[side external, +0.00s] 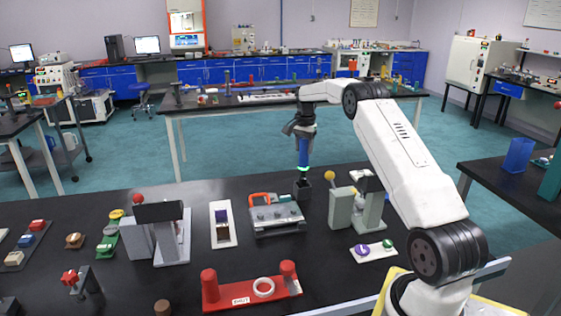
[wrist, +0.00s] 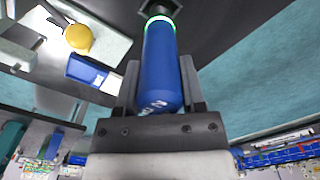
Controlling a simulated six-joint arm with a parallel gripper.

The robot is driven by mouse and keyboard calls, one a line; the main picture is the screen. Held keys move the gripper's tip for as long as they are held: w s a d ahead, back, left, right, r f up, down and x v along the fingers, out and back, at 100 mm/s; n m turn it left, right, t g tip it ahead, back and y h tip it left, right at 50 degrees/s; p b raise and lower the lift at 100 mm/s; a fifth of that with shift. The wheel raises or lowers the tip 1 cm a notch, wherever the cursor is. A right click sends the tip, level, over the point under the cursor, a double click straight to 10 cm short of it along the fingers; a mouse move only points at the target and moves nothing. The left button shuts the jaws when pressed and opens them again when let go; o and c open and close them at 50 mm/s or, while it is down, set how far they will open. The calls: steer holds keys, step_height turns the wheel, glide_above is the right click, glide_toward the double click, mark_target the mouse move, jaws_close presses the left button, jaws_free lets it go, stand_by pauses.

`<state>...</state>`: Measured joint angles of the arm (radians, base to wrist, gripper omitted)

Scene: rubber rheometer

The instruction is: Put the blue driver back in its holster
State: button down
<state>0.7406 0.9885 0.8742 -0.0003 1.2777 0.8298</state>
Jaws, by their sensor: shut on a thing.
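The blue driver (side external: 303,157) has a blue handle with a bright green and white band at its lower end. My gripper (side external: 303,143) is shut on the handle and holds it upright. In the wrist view the blue handle (wrist: 160,70) lies between both fingers of my gripper (wrist: 159,90). The dark holster (side external: 303,191) is a small black square block on the bench, directly below the driver. The driver's lower end is at the holster's mouth. I cannot tell how deep it sits. In the wrist view the holster (wrist: 166,5) shows partly beyond the band.
A grey fixture with an orange handle (side external: 261,198) stands just left of the holster. A grey press with a yellow knob (side external: 330,175) stands close on the right. A red stand (side external: 250,292) and a white plate with coloured rings (side external: 373,250) lie nearer the front.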

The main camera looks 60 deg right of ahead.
mark_target(304, 160)
steer(key=shift+f, duration=2.65)
steer(key=shift+c, duration=1)
jaws_free()
steer(key=shift+f, duration=0.15)
step_height(304, 160, up, 12)
steer(key=shift+r, duration=0.15)
steer(key=shift+a, duration=0.15)
